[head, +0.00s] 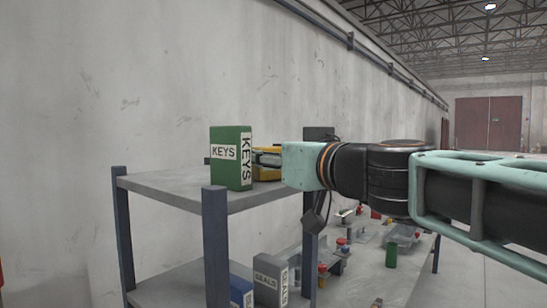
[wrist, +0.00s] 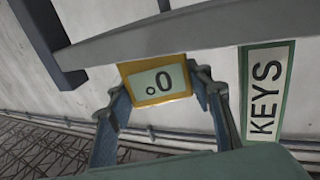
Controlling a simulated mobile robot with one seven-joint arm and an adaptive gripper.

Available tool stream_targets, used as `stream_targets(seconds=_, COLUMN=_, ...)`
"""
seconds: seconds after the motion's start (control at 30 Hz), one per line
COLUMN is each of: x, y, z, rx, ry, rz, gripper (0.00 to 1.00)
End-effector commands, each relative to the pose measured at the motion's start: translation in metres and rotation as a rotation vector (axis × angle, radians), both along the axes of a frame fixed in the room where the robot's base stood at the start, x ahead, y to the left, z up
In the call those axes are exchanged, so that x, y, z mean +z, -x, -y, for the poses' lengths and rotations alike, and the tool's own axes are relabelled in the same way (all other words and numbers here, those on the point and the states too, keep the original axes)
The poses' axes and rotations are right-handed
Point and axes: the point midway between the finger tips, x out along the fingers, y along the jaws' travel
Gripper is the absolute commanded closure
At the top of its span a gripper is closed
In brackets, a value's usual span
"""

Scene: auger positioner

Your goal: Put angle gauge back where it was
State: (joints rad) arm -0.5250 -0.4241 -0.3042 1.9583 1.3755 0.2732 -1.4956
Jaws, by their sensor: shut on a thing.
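The angle gauge (wrist: 158,82) is a yellow block with a pale display reading 0°, shown upside down in the wrist view. In the head view its yellow body (head: 267,174) shows just right of the green KEYS box, partly hidden by that box and by my gripper (head: 268,158). My gripper is shut on the gauge, with one finger on each side in the wrist view (wrist: 159,88). The gauge is at the top board of the grey shelf (head: 170,185). I cannot tell whether it touches the board.
The green KEYS box (head: 231,172) stands close beside my gripper on the top board. The board's left part is clear. A dark device with a hanging cable (head: 318,134) is behind my gripper. A grey box (head: 270,281) and a blue box (head: 241,291) stand on the lower board.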

Motion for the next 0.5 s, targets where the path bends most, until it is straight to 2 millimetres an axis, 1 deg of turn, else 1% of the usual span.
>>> stream_targets(seconds=0.1, x=-0.0036, y=0.0, z=0.0, rx=0.0, ry=0.0, rz=0.001, gripper=0.88)
stream_targets(seconds=0.13, x=-0.0027, y=-0.0001, z=-0.0003, rx=0.0, ry=0.0, rz=0.0, gripper=0.5)
stream_targets(seconds=0.17, x=-0.0025, y=-0.0001, z=-0.0003, rx=0.0, ry=0.0, rz=0.0, gripper=0.47)
stream_targets(seconds=0.5, x=-0.0008, y=0.0, z=-0.0004, rx=0.001, ry=0.0, rz=-0.001, gripper=0.46)
